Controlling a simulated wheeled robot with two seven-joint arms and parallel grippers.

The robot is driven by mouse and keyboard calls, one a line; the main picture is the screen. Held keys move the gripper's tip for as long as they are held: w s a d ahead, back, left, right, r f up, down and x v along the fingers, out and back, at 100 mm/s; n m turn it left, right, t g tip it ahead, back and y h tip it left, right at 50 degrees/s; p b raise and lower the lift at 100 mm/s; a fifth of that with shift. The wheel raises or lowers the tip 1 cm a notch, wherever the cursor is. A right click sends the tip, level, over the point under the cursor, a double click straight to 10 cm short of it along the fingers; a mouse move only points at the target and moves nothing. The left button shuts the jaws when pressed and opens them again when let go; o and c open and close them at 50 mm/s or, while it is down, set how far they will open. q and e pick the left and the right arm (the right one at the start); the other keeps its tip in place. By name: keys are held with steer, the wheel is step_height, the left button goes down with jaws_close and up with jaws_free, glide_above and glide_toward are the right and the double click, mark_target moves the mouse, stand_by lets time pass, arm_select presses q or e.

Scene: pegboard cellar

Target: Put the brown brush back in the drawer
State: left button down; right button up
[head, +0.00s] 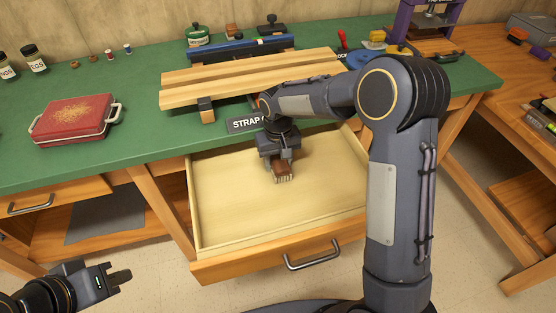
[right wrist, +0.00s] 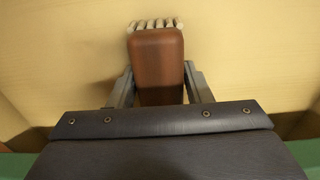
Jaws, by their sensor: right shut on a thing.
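The brown brush (head: 283,170) has a brown body and pale bristles. My right gripper (head: 280,161) is shut on it, over the open drawer (head: 225,211). In the right wrist view the brush (right wrist: 158,62) sits between the two fingers of my right gripper (right wrist: 158,88), its bristle tips showing at the far end. Pale drawer floor lies behind it. I cannot tell whether the brush touches the floor. The drawer is pulled out and otherwise looks empty; my arm hides its right part. My left gripper (head: 118,276) is at the lower left, away from the drawer, its fingers close together.
The green bench top (head: 140,165) lies above the drawer. The drawer's front panel with handle (head: 312,258) faces me. Another bench stands at the right.

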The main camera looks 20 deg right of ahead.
mark_target(278, 158)
steer(key=shift+f, duration=0.15)
steer(key=o, duration=1)
steer(key=shift+o, duration=0.2)
step_height(278, 158, up, 12)
steer(key=p, duration=0.2)
steer(key=s+d+r+m+t+y, duration=0.1)
steer(key=s+d+r, duration=0.2)
steer(key=s, duration=0.4)
steer(key=s+d+r+t+y, duration=0.1)
steer(key=s+d+r+y, duration=0.1)
steer(key=s+d+r, duration=0.3)
steer(key=s+a+f+t, duration=0.1)
steer(key=s+f, duration=0.1)
steer(key=s, duration=0.6)
steer(key=s+a+f+m+t, duration=0.1)
steer(key=s+f+t, duration=0.1)
steer(key=s, duration=0.6)
steer(key=shift+s+f+y, duration=0.2)
steer(key=shift+f+y, duration=0.2)
steer(key=shift+f, duration=0.1)
